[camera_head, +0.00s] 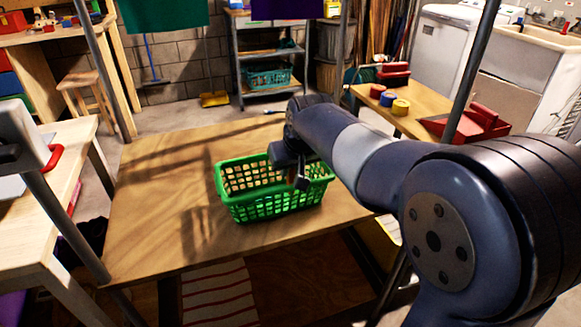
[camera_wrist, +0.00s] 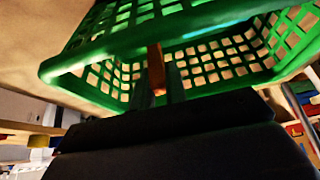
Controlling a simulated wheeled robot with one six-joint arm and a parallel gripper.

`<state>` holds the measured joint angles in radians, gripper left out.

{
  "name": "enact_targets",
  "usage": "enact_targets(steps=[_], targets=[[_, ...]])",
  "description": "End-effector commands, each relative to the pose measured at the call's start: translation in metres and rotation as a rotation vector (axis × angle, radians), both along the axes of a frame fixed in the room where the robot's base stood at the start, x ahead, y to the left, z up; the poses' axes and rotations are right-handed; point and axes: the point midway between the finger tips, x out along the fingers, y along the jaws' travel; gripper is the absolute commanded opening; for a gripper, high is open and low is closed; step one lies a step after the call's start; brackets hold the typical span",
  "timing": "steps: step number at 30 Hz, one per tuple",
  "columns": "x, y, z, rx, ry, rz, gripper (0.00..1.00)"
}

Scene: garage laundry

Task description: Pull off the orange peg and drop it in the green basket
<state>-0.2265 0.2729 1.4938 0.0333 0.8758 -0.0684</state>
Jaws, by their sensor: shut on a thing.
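The green basket (camera_head: 268,208) stands upright on the wooden table. My gripper (camera_head: 301,183) is low over the right half of the basket's opening, pointing down. In the wrist view, my gripper (camera_wrist: 160,88) is shut on the orange peg (camera_wrist: 156,66), which looks brownish-orange in shadow. The peg sticks out past the fingertips, in front of the basket's lattice wall. The basket fills the upper part of the wrist view (camera_wrist: 75,62). The peg's far end shows, and the rest is hidden between the fingers. I cannot tell whether the peg touches the basket.
The wooden table (camera_head: 160,215) is bare around the basket. A green cloth (camera_head: 165,14) and a purple cloth (camera_head: 287,9) hang at the back. A side table (camera_head: 420,105) with a red box (camera_head: 478,122) stands at the right. A pale workbench (camera_head: 45,225) is at the left.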

Motion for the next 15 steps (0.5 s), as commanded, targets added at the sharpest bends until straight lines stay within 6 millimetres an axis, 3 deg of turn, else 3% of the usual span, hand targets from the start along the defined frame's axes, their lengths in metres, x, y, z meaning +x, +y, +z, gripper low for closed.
enact_targets(steps=[10, 15], targets=[[0.0, 0.0, 0.0002, 0.0, 0.0, 0.0, 0.39], [0.0, 0.0, 0.0002, 0.0, 0.0, 0.0, 0.39]])
